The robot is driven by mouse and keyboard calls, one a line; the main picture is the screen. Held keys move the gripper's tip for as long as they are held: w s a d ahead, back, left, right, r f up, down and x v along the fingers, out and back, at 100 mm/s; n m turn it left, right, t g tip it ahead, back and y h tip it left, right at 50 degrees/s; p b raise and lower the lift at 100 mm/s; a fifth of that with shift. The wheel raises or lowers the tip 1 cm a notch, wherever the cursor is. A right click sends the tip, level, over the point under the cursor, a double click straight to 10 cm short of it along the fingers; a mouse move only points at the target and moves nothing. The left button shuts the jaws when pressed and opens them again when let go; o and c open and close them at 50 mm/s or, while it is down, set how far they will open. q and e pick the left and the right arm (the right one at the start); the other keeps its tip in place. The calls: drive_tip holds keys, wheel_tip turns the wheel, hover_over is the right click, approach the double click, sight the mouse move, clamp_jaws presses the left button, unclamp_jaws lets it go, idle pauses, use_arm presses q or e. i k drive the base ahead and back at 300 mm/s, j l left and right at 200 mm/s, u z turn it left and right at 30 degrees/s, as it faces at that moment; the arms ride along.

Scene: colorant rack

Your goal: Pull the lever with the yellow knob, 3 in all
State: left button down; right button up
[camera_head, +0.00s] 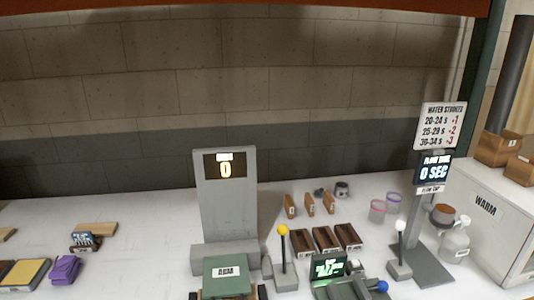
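The lever with the yellow knob (283,231) stands upright on a small grey base (285,281), right of the grey counter panel (225,205). Neither of my grippers is in the head view, so nothing is seen touching the lever.
A white-knobbed lever (400,226) stands by a post with a flow display (433,168) reading 0 SEC. A blue knob (382,286) is at the bottom. A green box (228,276), dark trays (325,240) and a white WARM cabinet (487,212) are nearby.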

sight(282, 229)
drive_tip(key=i+l+u, duration=0.15)
drive_tip(key=l, duration=0.3)
drive_tip(key=i+l+u, duration=0.1)
drive_tip(key=l, duration=0.4)
drive_tip(key=l+u, duration=0.15)
drive_tip(key=l, duration=0.3)
drive_tip(key=i, duration=0.05)
